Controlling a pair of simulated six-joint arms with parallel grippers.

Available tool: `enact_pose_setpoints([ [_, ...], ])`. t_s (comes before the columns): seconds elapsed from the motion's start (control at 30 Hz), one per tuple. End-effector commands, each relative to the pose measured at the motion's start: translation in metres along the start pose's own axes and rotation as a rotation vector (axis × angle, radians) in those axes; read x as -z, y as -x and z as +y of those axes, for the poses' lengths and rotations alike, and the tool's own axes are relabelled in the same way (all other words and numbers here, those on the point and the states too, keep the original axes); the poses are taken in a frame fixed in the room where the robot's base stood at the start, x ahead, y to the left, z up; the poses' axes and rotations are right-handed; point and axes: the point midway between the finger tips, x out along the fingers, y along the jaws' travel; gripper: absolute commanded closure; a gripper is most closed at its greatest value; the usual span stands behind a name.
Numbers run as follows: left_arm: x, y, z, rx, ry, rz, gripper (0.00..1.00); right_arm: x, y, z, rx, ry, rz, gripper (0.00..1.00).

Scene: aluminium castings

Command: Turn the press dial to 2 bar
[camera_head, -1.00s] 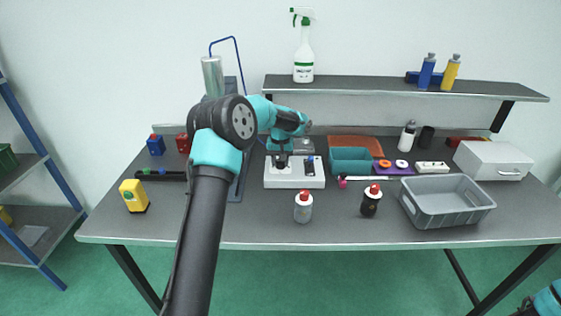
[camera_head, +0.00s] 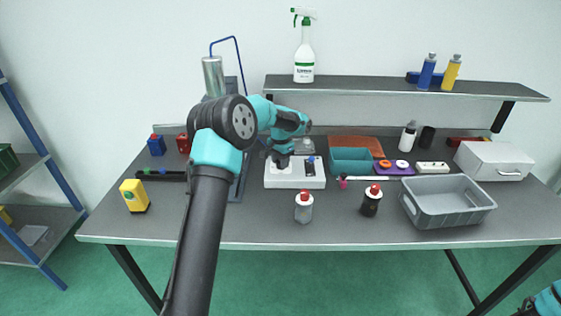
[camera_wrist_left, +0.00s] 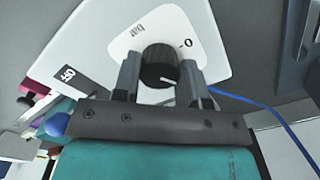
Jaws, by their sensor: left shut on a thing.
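The white press control box (camera_head: 295,182) stands on the bench, and its white panel fills much of the left wrist view (camera_wrist_left: 190,25). Panel marks "0" and "bar" show above the dial; other scale marks, including any 2, are hidden or unreadable. My left gripper (camera_wrist_left: 160,85) is shut on the dial, one finger on each side. In the head view my left gripper (camera_head: 281,162) reaches down onto the box's left part. My right gripper is out of view.
The press column (camera_head: 213,76) stands behind my left arm. Two red-capped bottles (camera_head: 304,207) (camera_head: 371,201) stand in front of the box. A teal bin (camera_head: 350,160) and grey crate (camera_head: 447,200) are to the right.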

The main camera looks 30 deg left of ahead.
Motion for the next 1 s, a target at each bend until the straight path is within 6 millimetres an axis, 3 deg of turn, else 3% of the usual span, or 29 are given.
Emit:
enact_pose_setpoints([
  [0.4, 0.0003, 0.0008, -0.0002, 0.001, -0.01, 0.002, 0.85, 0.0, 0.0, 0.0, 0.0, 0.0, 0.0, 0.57],
  [0.43, 0.0003, 0.0008, -0.0002, 0.001, -0.009, 0.002, 0.59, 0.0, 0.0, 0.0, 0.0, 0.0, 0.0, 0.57],
  [0.67, 0.0002, 0.0004, -0.0001, 0.001, -0.009, 0.001, 0.37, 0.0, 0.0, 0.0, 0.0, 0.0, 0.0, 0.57],
  [1.0, 0.0002, 0.0027, -0.0001, 0.001, -0.009, 0.001, 0.35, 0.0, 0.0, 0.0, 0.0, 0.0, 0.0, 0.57],
])
